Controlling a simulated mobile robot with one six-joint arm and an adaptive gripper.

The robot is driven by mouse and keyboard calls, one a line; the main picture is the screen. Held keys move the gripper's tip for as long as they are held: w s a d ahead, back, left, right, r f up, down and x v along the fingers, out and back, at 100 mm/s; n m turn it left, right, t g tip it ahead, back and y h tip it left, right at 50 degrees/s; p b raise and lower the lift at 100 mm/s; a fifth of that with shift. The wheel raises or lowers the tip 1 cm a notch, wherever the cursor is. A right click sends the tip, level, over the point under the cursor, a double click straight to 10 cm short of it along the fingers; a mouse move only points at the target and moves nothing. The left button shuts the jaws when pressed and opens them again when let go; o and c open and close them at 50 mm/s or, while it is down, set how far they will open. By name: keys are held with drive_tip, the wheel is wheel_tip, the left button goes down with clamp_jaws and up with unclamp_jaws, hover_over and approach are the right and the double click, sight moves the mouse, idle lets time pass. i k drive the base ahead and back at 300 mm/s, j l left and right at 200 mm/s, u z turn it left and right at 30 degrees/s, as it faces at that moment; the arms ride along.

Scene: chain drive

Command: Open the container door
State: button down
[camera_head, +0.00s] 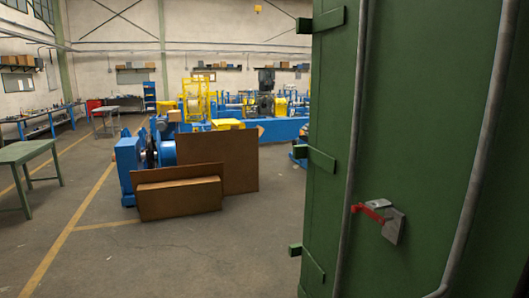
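A green container door (420,120) fills the right side of the head view, close to the camera. Two grey vertical locking bars run along it, one (353,150) left of the handle and one (480,170) to the right. A red handle (368,212) sits low on the door, with a grey metal plate (394,226) beside it. Green hinge-like brackets (316,158) stick out at the left edge of the door. Whether the door is latched cannot be told. My gripper is not in view.
Brown boxes or panels (178,197) stand on the floor at centre left, in front of blue and yellow machinery (245,105). A green table (25,152) stands at the far left. The grey floor (190,262) left of the door is clear.

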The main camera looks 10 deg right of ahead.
sight(404, 85)
drive_tip(key=i+l+z, duration=0.15)
drive_tip(key=z, duration=0.2)
drive_tip(key=i+l+z, duration=0.15)
drive_tip(key=z, duration=0.25)
drive_tip(key=i+z, duration=0.2)
drive_tip(key=z, duration=0.15)
